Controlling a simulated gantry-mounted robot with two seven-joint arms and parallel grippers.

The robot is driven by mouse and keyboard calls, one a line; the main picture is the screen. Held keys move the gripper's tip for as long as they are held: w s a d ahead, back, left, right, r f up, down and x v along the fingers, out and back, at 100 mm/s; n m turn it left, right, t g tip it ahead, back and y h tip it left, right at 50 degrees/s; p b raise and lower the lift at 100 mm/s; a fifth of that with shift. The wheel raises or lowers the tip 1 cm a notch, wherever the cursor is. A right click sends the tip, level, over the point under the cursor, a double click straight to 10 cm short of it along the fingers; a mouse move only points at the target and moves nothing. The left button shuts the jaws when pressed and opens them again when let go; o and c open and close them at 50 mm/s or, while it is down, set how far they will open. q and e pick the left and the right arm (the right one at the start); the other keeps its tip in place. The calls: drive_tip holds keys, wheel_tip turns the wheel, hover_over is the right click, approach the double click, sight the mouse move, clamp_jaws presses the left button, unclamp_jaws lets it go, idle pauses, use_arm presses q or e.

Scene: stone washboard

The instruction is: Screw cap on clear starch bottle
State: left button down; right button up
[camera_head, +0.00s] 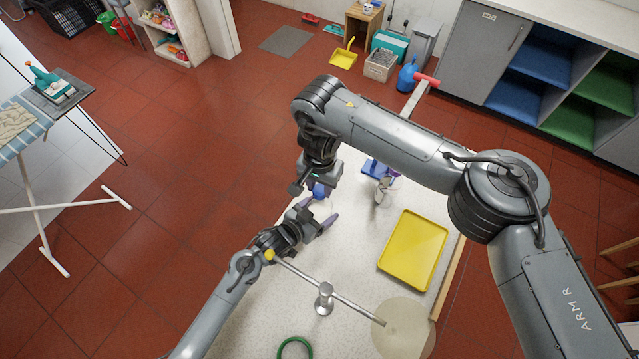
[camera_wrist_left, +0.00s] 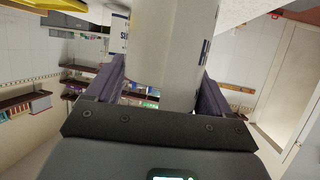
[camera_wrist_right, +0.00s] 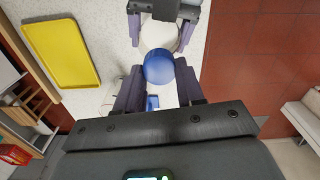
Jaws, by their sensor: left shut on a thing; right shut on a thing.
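The starch bottle (camera_wrist_left: 172,45) is a pale, whitish body with dark print, seen in the left wrist view between the fingers of my left gripper (camera_wrist_left: 165,78), which is shut on it. In the head view my left gripper (camera_head: 318,222) is just below my right gripper (camera_head: 318,190). The blue cap (camera_wrist_right: 158,67) is at the fingertips of my right gripper (camera_wrist_right: 158,82), shut on it. It also shows in the head view (camera_head: 319,192). The cap overlaps the pale bottle (camera_wrist_right: 160,37) in the right wrist view. Whether its thread is engaged is hidden.
A yellow tray (camera_head: 414,250) lies on the pale stone slab (camera_head: 345,265). A metal tap (camera_head: 324,299), a green ring (camera_head: 295,348) and a round pale disc (camera_head: 404,330) are near the front. A small blue-and-white item (camera_head: 376,170) stands behind the tray.

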drive_tip(key=shift+m, duration=0.4)
drive_tip(key=o, duration=1)
drive_tip(key=shift+c, duration=0.2)
